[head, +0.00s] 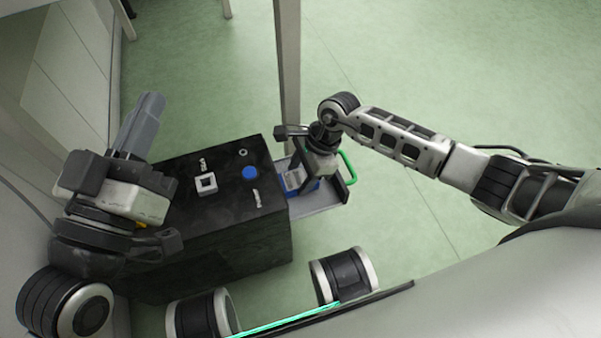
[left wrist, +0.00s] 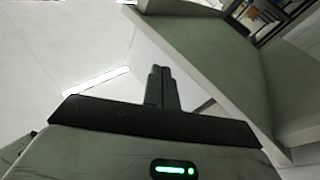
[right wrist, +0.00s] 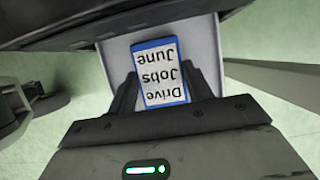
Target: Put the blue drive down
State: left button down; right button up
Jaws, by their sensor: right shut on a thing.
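The blue drive (right wrist: 161,72) has a white label reading "Drive Jobs June", upside down in the right wrist view. My right gripper (right wrist: 163,90) is shut on it, with one finger on each side. In the head view this gripper (head: 303,178) is over the grey tray (head: 318,206) at the right side of the black cabinet, with blue showing beneath it. I cannot tell whether the drive touches the tray. My left gripper (head: 150,98) is shut and empty, raised left of the cabinet; its fingers lie together in the left wrist view (left wrist: 160,88).
The black cabinet (head: 215,225) has a blue disc (head: 250,172), a white square frame (head: 206,183), a dark ring (head: 243,152) and small white pieces on top. A pale post (head: 288,70) rises behind. Green floor is open at right.

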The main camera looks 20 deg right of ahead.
pick_arm(q)
jog(key=shift+r, duration=0.1)
pick_arm(e)
jog(key=shift+f, duration=0.15)
pick_arm(q)
jog(key=shift+r, duration=0.15)
pick_arm(e)
jog(key=o, duration=1.1)
jog(key=shift+c, duration=0.2)
jog(key=shift+d+r, duration=0.1)
jog(key=shift+r, duration=0.3)
jog(key=p+v, duration=0.2)
jog(key=v, duration=0.3)
jog(key=shift+r+p, duration=0.1)
jog(key=shift+p, duration=0.3)
pick_arm(q)
notch_tip(320, 180, down, 6)
jog(key=s+n+g+y+p, duration=0.2)
jog(key=g, duration=0.1)
jog(key=shift+d+r+g, duration=0.2)
jog(key=shift+g, duration=0.1)
pick_arm(e)
jog(key=v, duration=0.6)
jog(key=shift+d+r, duration=0.15)
jog(key=shift+d, duration=0.05)
pick_arm(q)
jog(key=shift+s, duration=0.1)
